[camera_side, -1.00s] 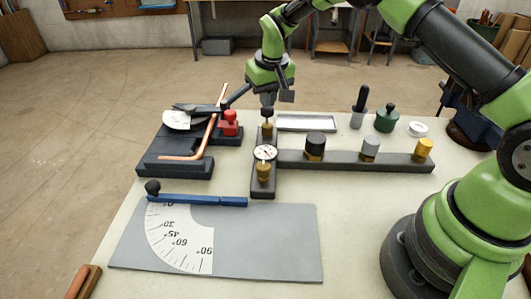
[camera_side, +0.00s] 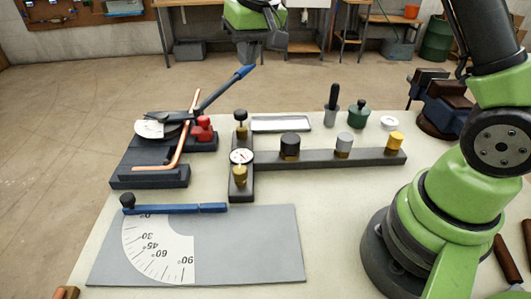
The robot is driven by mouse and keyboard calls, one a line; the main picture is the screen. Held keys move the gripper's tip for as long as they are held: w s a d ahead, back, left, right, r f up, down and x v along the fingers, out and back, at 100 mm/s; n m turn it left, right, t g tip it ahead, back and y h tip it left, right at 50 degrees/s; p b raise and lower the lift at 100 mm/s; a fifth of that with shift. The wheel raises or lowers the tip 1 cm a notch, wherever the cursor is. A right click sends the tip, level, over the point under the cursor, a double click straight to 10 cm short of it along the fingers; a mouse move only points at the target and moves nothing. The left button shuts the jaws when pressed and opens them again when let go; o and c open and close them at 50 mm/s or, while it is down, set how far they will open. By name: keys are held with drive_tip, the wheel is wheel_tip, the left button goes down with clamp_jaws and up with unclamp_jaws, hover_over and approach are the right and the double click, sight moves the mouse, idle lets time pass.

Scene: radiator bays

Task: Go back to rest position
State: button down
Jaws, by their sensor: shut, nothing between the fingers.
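My gripper (camera_side: 262,42) is high above the far side of the table, at the top of the side view. It is shut and empty, apart from everything on the table (camera_side: 325,225). The bending tool (camera_side: 150,175) with a bent copper pipe (camera_side: 178,150) and a blue-tipped lever (camera_side: 225,88) sits at the left. A dark T-shaped fixture (camera_side: 330,157) with a round gauge (camera_side: 241,156) and brass, black and grey fittings stands in the middle of the table.
A grey plate (camera_side: 245,245) with an angle scale (camera_side: 160,250) and a blue arm (camera_side: 175,209) lies at the front. A white tray (camera_side: 281,124), a dark-handled tool (camera_side: 333,105), a green knob (camera_side: 358,113) and a white ring (camera_side: 389,122) stand at the back. A vise (camera_side: 445,100) is at the right.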

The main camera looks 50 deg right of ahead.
drive_tip(key=s+a+r+t+y, duration=0.1)
drive_tip(key=s+r, duration=0.3)
drive_tip(key=s, duration=0.8)
drive_tip(key=s+a+r+t+y, duration=0.1)
drive_tip(key=s+r, duration=0.3)
drive_tip(key=s, duration=0.9)
drive_tip(key=shift+s+a+m+t, duration=0.2)
drive_tip(key=shift+a+m+t, duration=0.1)
drive_tip(key=shift+a+t, duration=0.55)
